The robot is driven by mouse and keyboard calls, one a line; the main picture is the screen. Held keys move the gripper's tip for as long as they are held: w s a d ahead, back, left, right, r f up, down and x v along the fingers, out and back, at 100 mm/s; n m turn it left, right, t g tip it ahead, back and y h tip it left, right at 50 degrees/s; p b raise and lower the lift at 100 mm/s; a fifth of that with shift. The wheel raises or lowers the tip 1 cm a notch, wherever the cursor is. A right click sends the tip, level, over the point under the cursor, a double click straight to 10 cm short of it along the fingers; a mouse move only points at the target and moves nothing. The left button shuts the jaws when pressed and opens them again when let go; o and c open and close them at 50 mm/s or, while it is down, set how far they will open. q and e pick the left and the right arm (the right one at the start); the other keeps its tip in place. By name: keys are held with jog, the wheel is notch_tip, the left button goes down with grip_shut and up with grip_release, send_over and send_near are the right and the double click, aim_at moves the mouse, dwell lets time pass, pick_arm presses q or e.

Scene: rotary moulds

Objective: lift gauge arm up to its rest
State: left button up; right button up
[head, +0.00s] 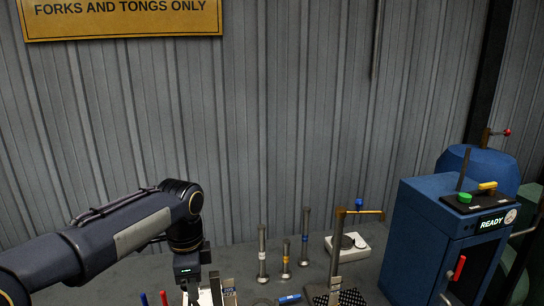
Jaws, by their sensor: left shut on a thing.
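A post (334,264) stands upright on the bench, right of centre. A brass-coloured bar (366,212) with a blue knob (359,202) reaches level to the right from its top; I take this to be the gauge arm, but cannot be sure. My left gripper (190,296) points down at the lower edge, well to the left of the post and apart from it. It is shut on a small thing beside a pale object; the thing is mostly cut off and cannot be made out. My right gripper is not in view.
Metal rods (262,256) stand upright between my left gripper and the post. A blue marker (289,298) lies in front of them. A white device (347,245) sits behind the post. A blue cabinet (420,240) reading READY fills the right.

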pick_arm(q)
jog(key=shift+w+d, duration=0.1)
jog(key=shift+d, duration=0.65)
grip_shut()
jog(key=shift+w+d, duration=0.2)
jog(key=shift+d, duration=0.4)
jog(key=o, duration=0.6)
grip_release()
jog(key=shift+w+d+f, duration=0.1)
jog(key=o, duration=0.5)
jog(key=shift+d, duration=0.25)
jog(key=o, duration=0.5)
jog(key=shift+a, duration=0.2)
jog(key=shift+c, duration=0.2)
